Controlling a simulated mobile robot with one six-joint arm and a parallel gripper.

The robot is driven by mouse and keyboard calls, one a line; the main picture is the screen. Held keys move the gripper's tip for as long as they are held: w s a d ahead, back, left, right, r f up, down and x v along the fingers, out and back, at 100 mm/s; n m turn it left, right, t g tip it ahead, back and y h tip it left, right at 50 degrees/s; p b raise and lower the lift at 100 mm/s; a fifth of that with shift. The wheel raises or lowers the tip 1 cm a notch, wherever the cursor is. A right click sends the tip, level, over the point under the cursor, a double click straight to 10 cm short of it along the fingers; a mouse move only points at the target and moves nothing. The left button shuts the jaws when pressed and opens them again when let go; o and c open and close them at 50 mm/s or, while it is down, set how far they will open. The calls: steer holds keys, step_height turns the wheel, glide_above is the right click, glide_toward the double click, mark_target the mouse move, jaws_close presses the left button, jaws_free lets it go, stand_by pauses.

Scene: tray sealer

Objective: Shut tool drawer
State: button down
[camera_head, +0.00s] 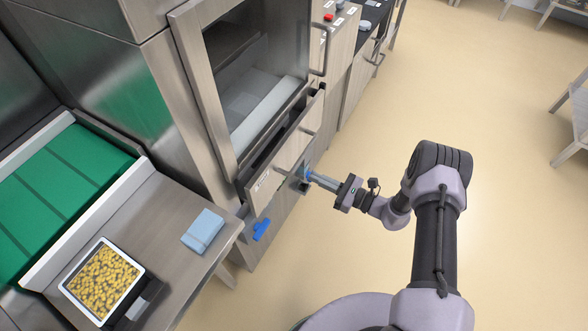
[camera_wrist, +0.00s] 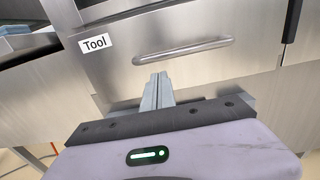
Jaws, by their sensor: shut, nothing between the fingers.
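The tool drawer (camera_head: 290,158) is below the machine's glazed door and stands partly out, with a dark gap showing behind its top edge. Its steel front (camera_wrist: 120,75) fills much of the wrist view, with a white "Tool" label (camera_wrist: 95,43) and a bar handle (camera_wrist: 185,50). My gripper (camera_head: 308,174) is in front of the drawer front; in the wrist view its fingers (camera_wrist: 158,78) are together and empty, pointing at the front just below the handle. I cannot tell whether the tips touch it.
The glazed machine door (camera_head: 245,70) is above the drawer. A blue item (camera_head: 262,229) hangs below the drawer's near end. A steel table at left holds a light-blue box (camera_head: 203,231) and a tray of yellow food (camera_head: 76,287). Open floor (camera_head: 460,80) lies to the right.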

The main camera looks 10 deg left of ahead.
mark_target(285, 164)
steer(key=b+x, duration=0.2)
steer(key=x, duration=0.6)
steer(key=shift+w+a, duration=0.1)
steer(key=shift+a, duration=0.2)
